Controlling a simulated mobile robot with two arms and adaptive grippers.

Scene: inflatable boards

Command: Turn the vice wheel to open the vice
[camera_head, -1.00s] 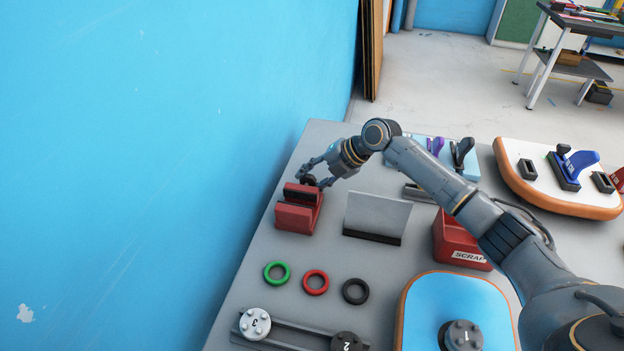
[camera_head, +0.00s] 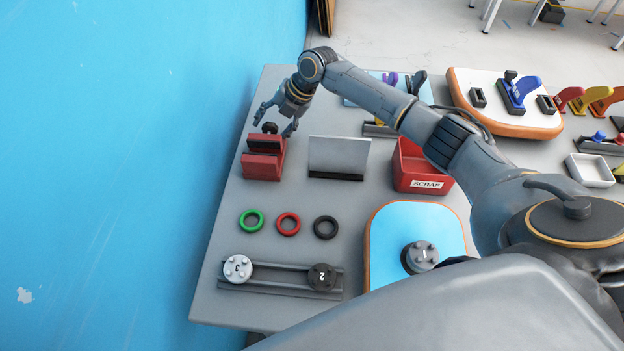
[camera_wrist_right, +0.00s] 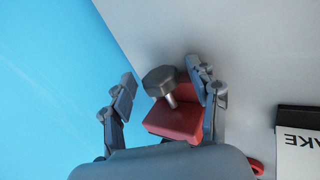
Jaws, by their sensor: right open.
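The red vice (camera_head: 264,158) stands near the left edge of the grey table, with a dark strip on its top. Its dark wheel (camera_head: 270,128) sticks out on the far side. In the right wrist view the wheel (camera_wrist_right: 160,80) shows as a dark knob on a short shaft, in front of the red vice body (camera_wrist_right: 175,122). My right gripper (camera_head: 273,120) is open, with its fingers on either side of the wheel. In the wrist view the right finger is close beside the wheel and a gap shows at the left finger. My left gripper is not in view.
A blue wall (camera_head: 120,150) rises close along the table's left side. An upright grey plate (camera_head: 338,155) and a red scrap bin (camera_head: 420,168) stand right of the vice. Green, red and black rings (camera_head: 288,224) lie in front.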

